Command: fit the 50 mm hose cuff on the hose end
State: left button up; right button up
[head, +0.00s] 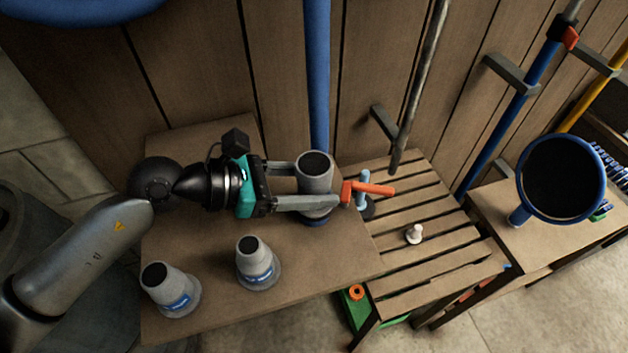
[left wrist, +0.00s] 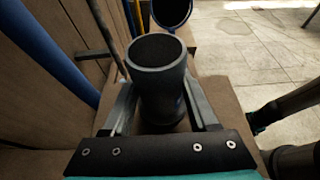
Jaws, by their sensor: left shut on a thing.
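My left gripper (head: 317,184) is shut on a grey tapered cuff (head: 315,167), one finger on each side. The cuff is upright with its dark open mouth facing up; it also fills the middle of the left wrist view (left wrist: 157,75). A dark blue ring shows under its foot; I cannot tell whether it touches the table. Two more grey cuffs with blue labels stand upright on the table, a middle one (head: 254,257) and a left one (head: 168,285). Their label text is too small to read. I cannot make out the hose end for certain. My right gripper is not seen.
The wooden table (head: 330,265) is clear at its front right. A thick blue pipe (head: 316,75) stands behind the held cuff. An orange-handled valve (head: 372,189) is just right of the gripper. A slatted bench (head: 435,255) holds a small white piece (head: 414,234).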

pick_arm(q)
jog(key=o, duration=1.5)
jog(key=shift+o, duration=0.4)
jog(key=b+v, duration=0.3)
jog(key=v, duration=0.8)
dwell(0.7)
